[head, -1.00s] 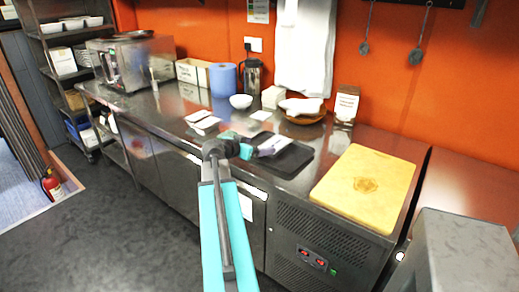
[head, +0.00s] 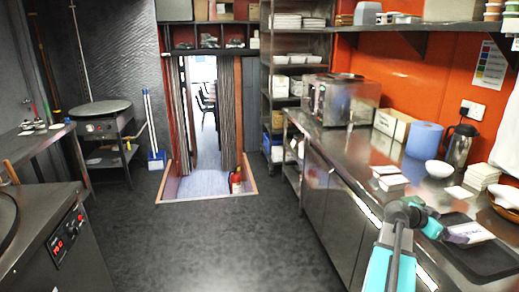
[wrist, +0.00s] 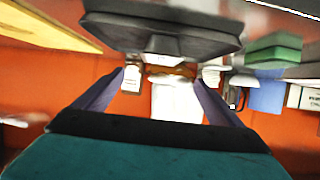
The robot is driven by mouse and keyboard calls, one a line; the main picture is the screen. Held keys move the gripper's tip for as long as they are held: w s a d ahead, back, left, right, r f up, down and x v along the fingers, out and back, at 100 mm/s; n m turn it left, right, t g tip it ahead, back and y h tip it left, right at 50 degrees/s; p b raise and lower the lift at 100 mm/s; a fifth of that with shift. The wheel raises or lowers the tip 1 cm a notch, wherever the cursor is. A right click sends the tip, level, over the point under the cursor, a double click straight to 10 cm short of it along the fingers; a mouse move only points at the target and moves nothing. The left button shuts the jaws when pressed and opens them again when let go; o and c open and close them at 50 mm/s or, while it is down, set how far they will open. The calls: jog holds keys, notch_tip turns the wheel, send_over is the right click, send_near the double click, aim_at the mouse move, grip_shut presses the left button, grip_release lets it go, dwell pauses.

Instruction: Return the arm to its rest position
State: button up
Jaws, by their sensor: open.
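My teal arm rises from the bottom right of the head view, ending in my gripper (head: 456,237) above the steel counter. The gripper is beside a black tray (head: 490,262) that carries a white packet (head: 472,232). In the wrist view, which looks upside down, the two purple-grey fingers of my gripper (wrist: 160,80) stand wide apart with nothing held between them. A large dark shape, probably the tray, fills the top of that view. I cannot tell in the head view whether the fingers touch the packet.
The steel counter (head: 345,178) bears a steel appliance (head: 340,100), a blue roll (head: 423,140), a flask (head: 459,146) and a white bowl (head: 438,169). Left of it, the dark floor (head: 215,240) is open. A fire extinguisher (head: 236,182) stands by the doorway; a control-panel unit (head: 60,240) is at left.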

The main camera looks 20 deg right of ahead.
jog(key=w+a+f+n+t+y, duration=0.1)
jog(key=w+a+f+n+t, duration=0.25)
jog(key=w+a+f, duration=1.15)
jog(key=w+a+f+n+y, duration=0.2)
jog(key=w+a+f, duration=0.1)
jog(key=a+f, duration=0.65)
jog(key=w+a+f+n+y, duration=0.1)
jog(key=w+a+f+n, duration=0.2)
jog(key=a+f, duration=0.6)
jog(key=s+a+f+n+g+y, duration=0.1)
jog(key=s+a+f+n, duration=0.15)
jog(key=a+f, duration=0.35)
jog(key=s+a+f+n+y, duration=0.1)
jog(key=s+a+f+y, duration=0.15)
jog(key=a, duration=0.55)
jog(key=s+a+f+n+g+y, duration=0.1)
jog(key=s+a+f, duration=0.3)
jog(key=a+f, duration=0.25)
jog(key=s+a+f+n+g+y, duration=0.1)
jog(key=s+a+n+g+y, duration=0.1)
jog(key=s+a+n, duration=0.2)
jog(key=s+a+f+n+g+y, duration=0.1)
jog(key=s+a+n, duration=0.3)
jog(key=s+a, duration=0.7)
jog(key=shift+s+a+f+g+y, duration=0.35)
jog(key=shift+a+f+y, duration=0.2)
jog(key=shift+f+y, duration=0.25)
